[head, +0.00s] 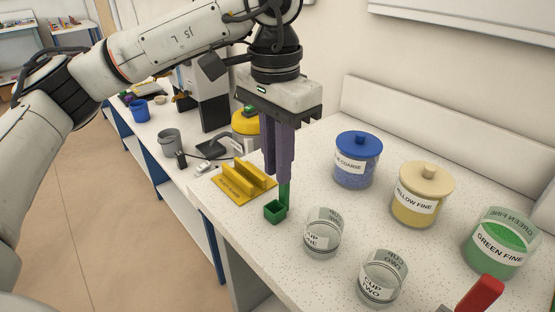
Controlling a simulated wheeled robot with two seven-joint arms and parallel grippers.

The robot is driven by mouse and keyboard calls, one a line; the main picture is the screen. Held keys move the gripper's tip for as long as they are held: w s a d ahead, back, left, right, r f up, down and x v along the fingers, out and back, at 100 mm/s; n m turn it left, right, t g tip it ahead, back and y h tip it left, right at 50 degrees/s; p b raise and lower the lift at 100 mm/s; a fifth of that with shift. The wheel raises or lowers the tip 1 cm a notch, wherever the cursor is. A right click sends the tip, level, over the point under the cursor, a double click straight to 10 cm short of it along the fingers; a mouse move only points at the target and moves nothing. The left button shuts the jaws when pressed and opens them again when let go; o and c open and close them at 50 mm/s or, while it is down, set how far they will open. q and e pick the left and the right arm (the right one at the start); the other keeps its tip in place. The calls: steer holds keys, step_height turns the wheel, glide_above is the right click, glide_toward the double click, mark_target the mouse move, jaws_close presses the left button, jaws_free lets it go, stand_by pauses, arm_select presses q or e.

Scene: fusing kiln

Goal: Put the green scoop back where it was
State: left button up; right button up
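The green scoop (275,211) hangs below my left gripper (279,180), its handle upright and its square bowl at the bottom. The purple fingers of my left gripper are shut on the top of the handle. The bowl is at or just above the speckled white counter; I cannot tell whether it touches. A yellow slotted holder (243,183) stands just left of the scoop. The glass jar labelled GREEN FINE (498,246) stands at the right, without a lid, with green grains inside. My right gripper is not clearly seen.
A glass cup labelled CUP ONE (322,236) stands close right of the scoop, with CUP TWO (381,279) nearer. Lidded BLUE COARSE (357,160) and YELLOW FINE (421,196) jars stand behind. A red block-like part (480,296) shows at bottom right. The counter's left edge is close.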

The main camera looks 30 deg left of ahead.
arm_select(q)
steer(key=o, duration=0.4)
steer(key=shift+o, duration=0.2)
steer(key=shift+r, duration=0.1)
step_height(320, 180, up, 12)
steer(key=p, duration=0.2)
steer(key=shift+s+p, duration=0.15)
steer(key=shift+p, duration=0.25)
arm_select(e)
steer(key=shift+s+d+r, duration=0.25)
steer(key=shift+d+r, duration=0.2)
steer(key=shift+r, duration=0.25)
